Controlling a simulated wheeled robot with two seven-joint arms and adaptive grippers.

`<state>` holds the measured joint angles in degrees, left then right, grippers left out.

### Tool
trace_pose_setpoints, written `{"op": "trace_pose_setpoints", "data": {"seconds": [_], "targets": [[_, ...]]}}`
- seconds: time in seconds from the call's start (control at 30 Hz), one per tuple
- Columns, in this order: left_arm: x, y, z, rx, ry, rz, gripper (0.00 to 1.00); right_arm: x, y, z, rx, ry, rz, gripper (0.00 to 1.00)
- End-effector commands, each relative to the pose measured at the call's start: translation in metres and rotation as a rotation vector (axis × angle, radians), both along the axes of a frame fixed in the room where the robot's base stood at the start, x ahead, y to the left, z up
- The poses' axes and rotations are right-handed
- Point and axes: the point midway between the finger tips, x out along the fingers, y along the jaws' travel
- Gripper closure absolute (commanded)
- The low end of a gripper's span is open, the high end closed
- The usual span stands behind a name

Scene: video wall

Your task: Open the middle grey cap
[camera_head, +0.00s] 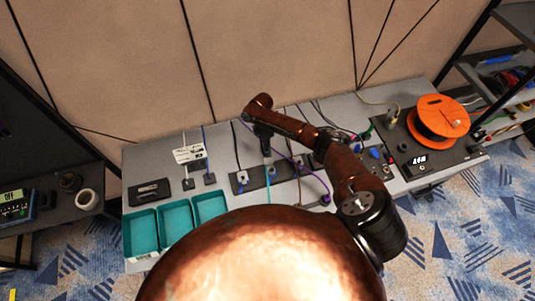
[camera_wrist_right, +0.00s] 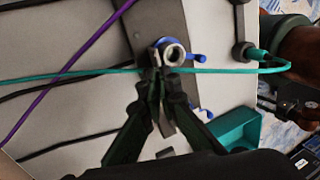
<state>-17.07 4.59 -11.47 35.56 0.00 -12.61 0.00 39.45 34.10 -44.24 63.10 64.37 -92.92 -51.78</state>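My right gripper (camera_head: 266,146) reaches from the right over the dark connector plate (camera_head: 248,180) near the table's middle. In the right wrist view its two dark fingers (camera_wrist_right: 160,78) come together at the tips, just below a round grey connector piece (camera_wrist_right: 174,54) with a blue ring and blue side lugs. The tips touch it or lie very close; I see nothing clearly held between them. I cannot tell whether this piece is the middle grey cap or whether a cap is open.
A teal cable (camera_wrist_right: 90,72) crosses just at the fingertips, and a purple cable (camera_wrist_right: 70,88) runs at the left. Teal bins (camera_head: 175,219) stand at the table's front left. An orange cable reel (camera_head: 438,116) stands at the right.

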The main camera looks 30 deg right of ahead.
Motion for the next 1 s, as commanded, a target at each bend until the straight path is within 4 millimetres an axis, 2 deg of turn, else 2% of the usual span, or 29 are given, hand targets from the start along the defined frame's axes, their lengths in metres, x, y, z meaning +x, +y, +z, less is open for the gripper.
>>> {"op": "trace_pose_setpoints", "data": {"seconds": [0.17, 0.43, 0.73, 0.87, 1.0], "targets": [[0.000, 0.000, 0.001, 0.000, 0.000, 0.000, 0.60, -0.001, 0.000, 0.000, 0.001, 0.002, -0.001, 1.00], [-0.002, 0.000, 0.001, 0.000, 0.001, 0.000, 0.60, -0.001, 0.000, 0.000, 0.001, 0.000, 0.000, 0.81], [-0.005, 0.003, 0.001, 0.003, 0.006, 0.001, 0.60, 0.000, 0.001, 0.001, 0.001, -0.001, 0.001, 0.80], [-0.004, 0.002, 0.001, 0.001, 0.004, 0.001, 0.60, 0.005, 0.000, 0.012, 0.001, -0.003, 0.002, 0.80], [-0.003, 0.001, 0.001, 0.001, 0.004, 0.001, 0.60, 0.013, -0.002, 0.036, 0.001, -0.004, 0.002, 0.80]]}}
